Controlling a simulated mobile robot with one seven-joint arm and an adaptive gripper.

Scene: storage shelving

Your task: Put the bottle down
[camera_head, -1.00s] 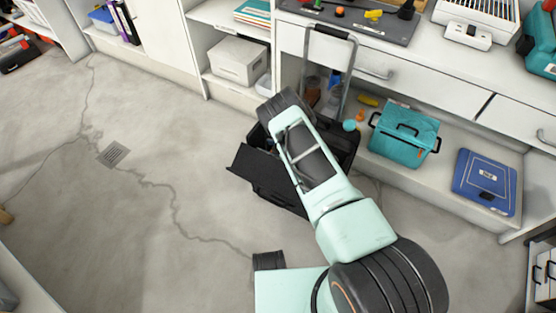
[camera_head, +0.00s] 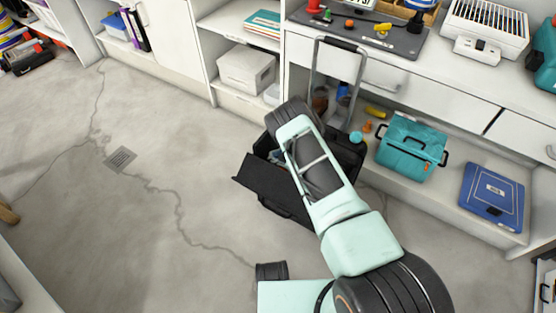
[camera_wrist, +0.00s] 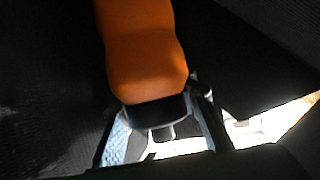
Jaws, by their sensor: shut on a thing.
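An orange bottle (camera_wrist: 142,50) with a black collar and a short nozzle fills the upper middle of the wrist view, its nozzle end pointing down in the picture. My gripper (camera_wrist: 160,130) is shut on it near the collar, with a finger on either side. In the head view my arm reaches to an open black trolley case (camera_head: 272,186) on the floor, and the arm hides the gripper and bottle. Dark fabric-like surfaces, probably the case's inside, surround the bottle in the wrist view.
The case's raised handle (camera_head: 314,76) stands before the bench. A teal cooler box (camera_head: 410,150) and a blue case (camera_head: 492,196) sit on the low shelf at right. A white box (camera_head: 246,68) is in the shelving behind. The cracked grey floor (camera_head: 120,220) at left is clear.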

